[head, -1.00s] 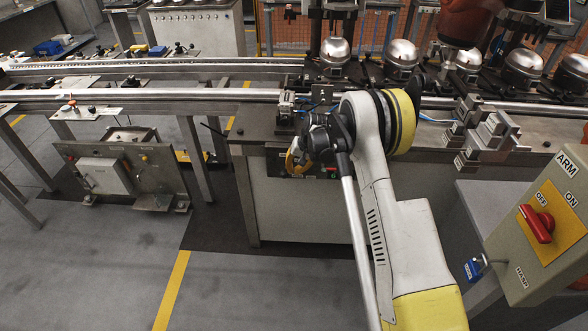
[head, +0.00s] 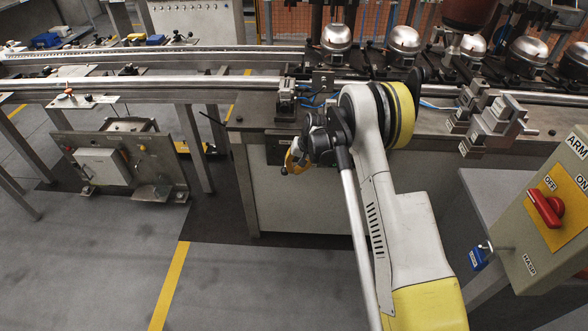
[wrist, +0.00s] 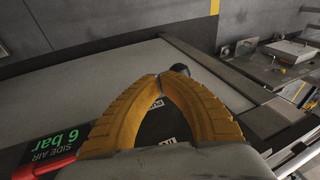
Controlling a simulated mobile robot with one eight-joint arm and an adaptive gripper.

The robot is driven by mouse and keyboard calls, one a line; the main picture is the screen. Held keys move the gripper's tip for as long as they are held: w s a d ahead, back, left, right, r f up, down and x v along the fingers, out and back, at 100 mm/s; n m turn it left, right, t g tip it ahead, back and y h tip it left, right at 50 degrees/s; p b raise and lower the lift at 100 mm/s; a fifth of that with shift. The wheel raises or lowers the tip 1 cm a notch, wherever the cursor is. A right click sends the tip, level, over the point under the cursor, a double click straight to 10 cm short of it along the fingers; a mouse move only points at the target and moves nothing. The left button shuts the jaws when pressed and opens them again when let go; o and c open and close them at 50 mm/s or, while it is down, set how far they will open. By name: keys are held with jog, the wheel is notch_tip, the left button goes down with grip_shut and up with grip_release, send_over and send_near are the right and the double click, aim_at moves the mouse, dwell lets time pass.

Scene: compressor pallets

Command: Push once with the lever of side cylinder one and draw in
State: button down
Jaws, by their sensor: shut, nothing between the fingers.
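My gripper (head: 291,165) is at the front of the workbench, near its left corner. In the wrist view its yellow fingers (wrist: 158,80) meet at the tips, shut and empty. A round black knob (wrist: 180,69) shows just beyond the fingertips; I cannot tell whether they touch it, nor whether it is the lever of side cylinder one. A black panel (wrist: 155,125) with white labels shows between the fingers, mostly hidden. A green "SIDE AIR 6 bar" label (wrist: 55,145) and a red handle (wrist: 42,166) lie at lower left. In the head view my arm hides much of the bench front.
The workbench (head: 300,200) carries a metal block (head: 286,100) at its left corner and stepped metal blocks (head: 495,125) at right. Compressors (head: 403,42) stand on the line behind. A switch box (head: 550,205) is at right. Floor (head: 90,260) is clear at front left.

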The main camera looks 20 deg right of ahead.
jog(key=shift+f, duration=0.45)
dwell(0.6)
dwell(0.4)
jog(key=shift+r, duration=0.8)
